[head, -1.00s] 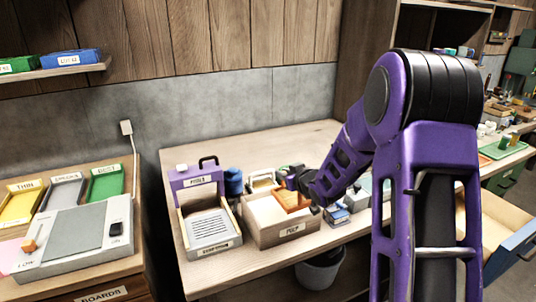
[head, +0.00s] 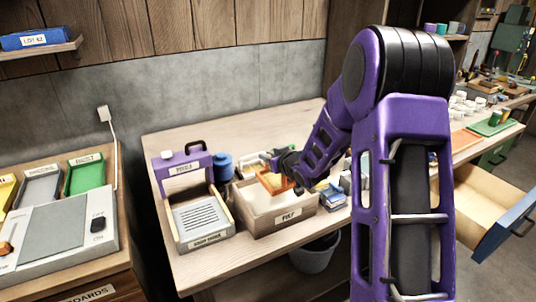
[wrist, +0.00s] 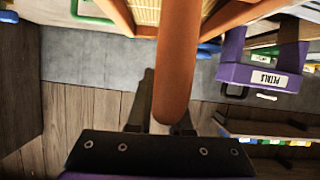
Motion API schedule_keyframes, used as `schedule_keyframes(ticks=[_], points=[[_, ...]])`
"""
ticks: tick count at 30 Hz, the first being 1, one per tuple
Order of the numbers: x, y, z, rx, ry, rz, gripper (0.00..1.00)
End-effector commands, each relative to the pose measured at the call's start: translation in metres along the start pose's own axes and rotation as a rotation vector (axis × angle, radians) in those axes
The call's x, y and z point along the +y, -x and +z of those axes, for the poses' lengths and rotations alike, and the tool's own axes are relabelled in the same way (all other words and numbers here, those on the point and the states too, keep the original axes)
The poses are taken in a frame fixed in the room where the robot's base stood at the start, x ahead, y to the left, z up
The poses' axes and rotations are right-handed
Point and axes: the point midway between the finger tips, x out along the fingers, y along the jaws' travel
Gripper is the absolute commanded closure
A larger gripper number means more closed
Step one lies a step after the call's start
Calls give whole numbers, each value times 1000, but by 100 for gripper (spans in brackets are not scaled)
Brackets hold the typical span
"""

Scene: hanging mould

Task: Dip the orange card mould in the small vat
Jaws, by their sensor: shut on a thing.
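The orange card mould (head: 270,184) is over the vat labelled PULP (head: 285,221), towards its back left. I cannot tell whether its lower edge touches the white pulp. My gripper (head: 284,162) is shut on the mould's handle; my wrist partly hides the grip in the head view. The wrist view shows the thick orange handle (wrist: 176,65) between the fingers (wrist: 165,112), with the frame and its slatted screen (wrist: 145,10) cut off at the top edge.
A purple stand labelled PETALS (head: 183,168) with a grey slatted tray (head: 203,220) stands left of the vat. A blue jar (head: 222,166) is behind it. Small blue blocks (head: 332,195) lie to the right. A bin (head: 315,253) stands below; an open drawer (head: 485,205) juts out at right.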

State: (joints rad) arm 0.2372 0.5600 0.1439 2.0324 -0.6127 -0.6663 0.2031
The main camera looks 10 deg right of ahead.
Motion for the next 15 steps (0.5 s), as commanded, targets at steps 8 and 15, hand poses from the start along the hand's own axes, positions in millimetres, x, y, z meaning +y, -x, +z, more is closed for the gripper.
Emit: schedule_keyframes(ticks=[8, 15], points=[[-2, -11, 28, 0, 0, 0, 100], [-3, -19, 48, 0, 1, 0, 100]])
